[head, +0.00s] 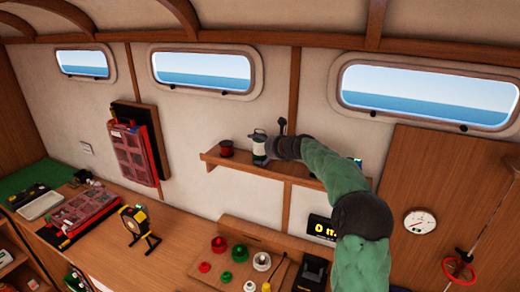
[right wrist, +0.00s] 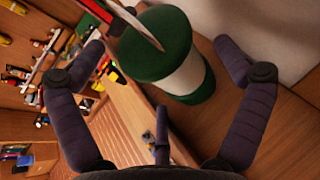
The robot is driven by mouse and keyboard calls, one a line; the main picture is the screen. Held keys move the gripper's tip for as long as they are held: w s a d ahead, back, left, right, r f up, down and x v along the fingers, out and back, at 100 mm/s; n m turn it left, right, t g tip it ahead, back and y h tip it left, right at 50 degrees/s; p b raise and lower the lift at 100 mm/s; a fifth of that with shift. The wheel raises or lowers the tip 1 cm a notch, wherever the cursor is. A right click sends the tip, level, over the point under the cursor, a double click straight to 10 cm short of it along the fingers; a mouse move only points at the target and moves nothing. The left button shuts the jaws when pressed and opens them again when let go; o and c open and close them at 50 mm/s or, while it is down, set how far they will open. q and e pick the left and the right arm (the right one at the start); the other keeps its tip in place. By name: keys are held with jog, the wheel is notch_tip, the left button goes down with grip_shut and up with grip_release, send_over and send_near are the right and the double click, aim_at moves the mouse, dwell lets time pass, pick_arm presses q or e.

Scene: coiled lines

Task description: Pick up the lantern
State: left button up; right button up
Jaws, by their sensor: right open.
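The lantern (head: 259,149) is a small green and white cylinder standing on the wooden wall shelf. In the right wrist view the lantern (right wrist: 184,75) shows a round green end, a white middle and a green band. My right gripper (head: 274,147) is close to its right side in the head view, and hides part of that side. In the right wrist view the open fingers of my right gripper (right wrist: 160,52) are spread to either side of the lantern. Whether they touch it I cannot tell. My left gripper is not in view.
A red and dark spool (head: 226,148) stands left of the lantern on the shelf (head: 236,166). Below, the counter (head: 172,250) holds a yellow and black work light (head: 135,226), red cases and several coloured pegs. A red case (head: 133,152) hangs on the wall.

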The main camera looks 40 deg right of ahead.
jog(key=shift+x, duration=1)
jog(key=shift+s+d, duration=0.1)
jog(key=c, duration=1.3)
jog(key=shift+c, duration=0.3)
